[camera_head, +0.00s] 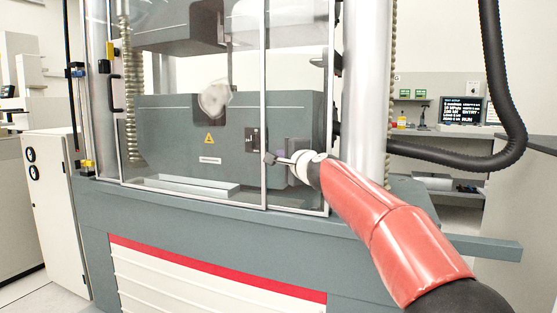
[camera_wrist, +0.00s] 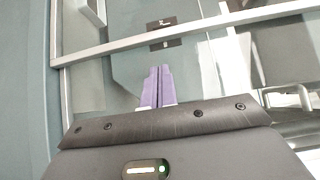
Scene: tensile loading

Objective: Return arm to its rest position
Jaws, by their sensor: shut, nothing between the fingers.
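My gripper (camera_head: 270,158) is at the end of my red arm, in front of the right part of the testing machine's clear door (camera_head: 295,90). It looks small and partly unclear in the head view. In the wrist view its two purple fingers (camera_wrist: 157,88) lie together, shut with nothing between them. The fingers point toward the machine's metal door frame (camera_wrist: 110,45). My arm reaches in from the lower right of the head view and hides part of the machine's front ledge.
The grey testing machine (camera_head: 180,125) fills the middle, with a round whitish piece (camera_head: 214,98) inside. A thick black hose (camera_head: 505,90) hangs at the right. A white cabinet (camera_head: 55,200) stands left. A monitor (camera_head: 461,110) sits at the back right.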

